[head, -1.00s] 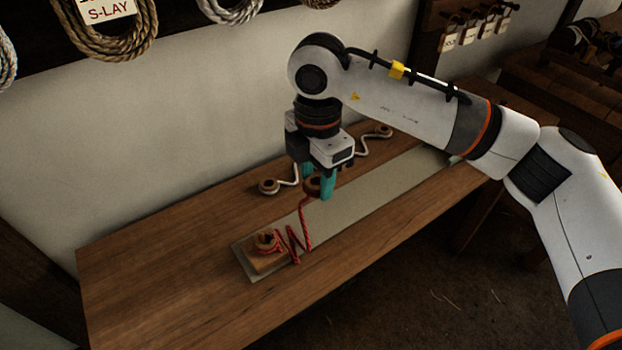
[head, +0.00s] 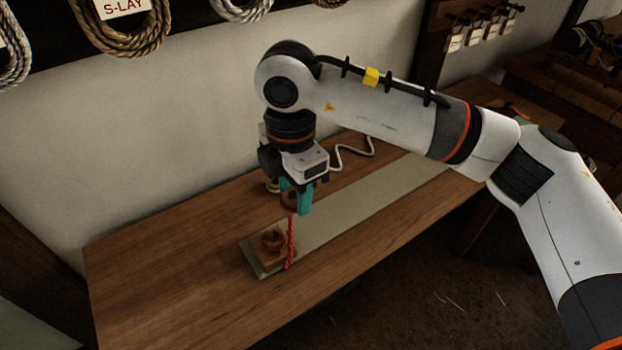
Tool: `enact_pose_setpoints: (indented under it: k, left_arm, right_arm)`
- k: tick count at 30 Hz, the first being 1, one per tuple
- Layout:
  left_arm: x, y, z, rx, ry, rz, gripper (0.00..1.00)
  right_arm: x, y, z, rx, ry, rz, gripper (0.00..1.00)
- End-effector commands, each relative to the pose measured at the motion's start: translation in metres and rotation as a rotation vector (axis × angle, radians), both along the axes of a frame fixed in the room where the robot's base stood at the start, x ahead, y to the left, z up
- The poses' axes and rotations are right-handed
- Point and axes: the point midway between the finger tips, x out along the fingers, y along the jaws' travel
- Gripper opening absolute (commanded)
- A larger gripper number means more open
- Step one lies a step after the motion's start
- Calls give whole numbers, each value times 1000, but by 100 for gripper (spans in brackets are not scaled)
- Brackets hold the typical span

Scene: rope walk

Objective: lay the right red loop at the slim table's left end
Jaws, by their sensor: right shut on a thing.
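The red rope (head: 290,238) hangs from the held loop toward the strip's left end. The other red loop (head: 272,239) sits on a small wooden block (head: 268,256) there, just below and left of my gripper. My left gripper is not in view.
The table's left part is bare. Rope coils (head: 120,40) hang on the wall above. Tagged hooks (head: 470,35) hang at the upper right.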

Motion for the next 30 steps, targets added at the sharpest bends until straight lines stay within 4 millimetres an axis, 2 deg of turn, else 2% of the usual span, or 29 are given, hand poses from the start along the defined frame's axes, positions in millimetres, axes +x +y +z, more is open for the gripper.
enact_pose_setpoints:
  k: [30]
  left_arm:
    - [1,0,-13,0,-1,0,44]
  right_arm:
    - [-80,95,0,1,-1,3,30]
